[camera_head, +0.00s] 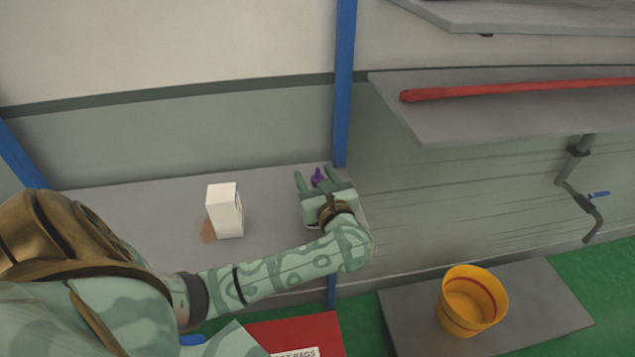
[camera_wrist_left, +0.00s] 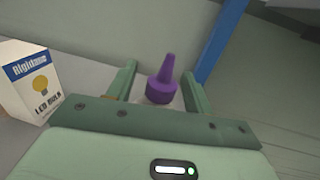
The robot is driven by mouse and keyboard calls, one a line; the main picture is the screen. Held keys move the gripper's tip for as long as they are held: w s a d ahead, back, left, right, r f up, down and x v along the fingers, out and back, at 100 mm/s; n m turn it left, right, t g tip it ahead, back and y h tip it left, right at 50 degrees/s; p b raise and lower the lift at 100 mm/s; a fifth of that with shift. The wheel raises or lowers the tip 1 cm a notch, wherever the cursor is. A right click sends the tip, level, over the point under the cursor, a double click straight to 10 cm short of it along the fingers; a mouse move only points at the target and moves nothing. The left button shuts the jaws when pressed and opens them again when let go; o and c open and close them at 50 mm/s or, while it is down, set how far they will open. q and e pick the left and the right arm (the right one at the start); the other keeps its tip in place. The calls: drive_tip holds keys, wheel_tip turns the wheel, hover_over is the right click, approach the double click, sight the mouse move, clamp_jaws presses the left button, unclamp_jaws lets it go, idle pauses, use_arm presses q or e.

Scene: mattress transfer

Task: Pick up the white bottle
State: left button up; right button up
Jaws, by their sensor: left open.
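A purple nozzle cap (camera_head: 318,176) shows at my left gripper near the right end of the grey shelf. In the left wrist view the purple cap (camera_wrist_left: 161,88) stands upright between the two fingers, with a small pale part just below it. The rest of that bottle is hidden by the gripper, so I cannot tell its body colour for sure. My left gripper (camera_head: 315,181) is open, with a finger on each side of the cap; I cannot tell whether they touch it. My right gripper is not in view.
A white LED bulb box (camera_head: 225,211) stands left of the gripper on the grey shelf (camera_head: 150,210). A blue post (camera_head: 344,90) rises behind the gripper. A higher shelf (camera_head: 480,115) holds a red bar (camera_head: 520,89). A yellow bucket (camera_head: 471,302) stands lower right.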

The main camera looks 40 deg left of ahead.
use_arm(q)
drive_tip(key=shift+w+a, duration=0.2)
drive_tip(key=shift+a, duration=0.2)
drive_tip(key=shift+d, duration=0.1)
clamp_jaws()
drive_tip(key=shift+r, duration=0.1)
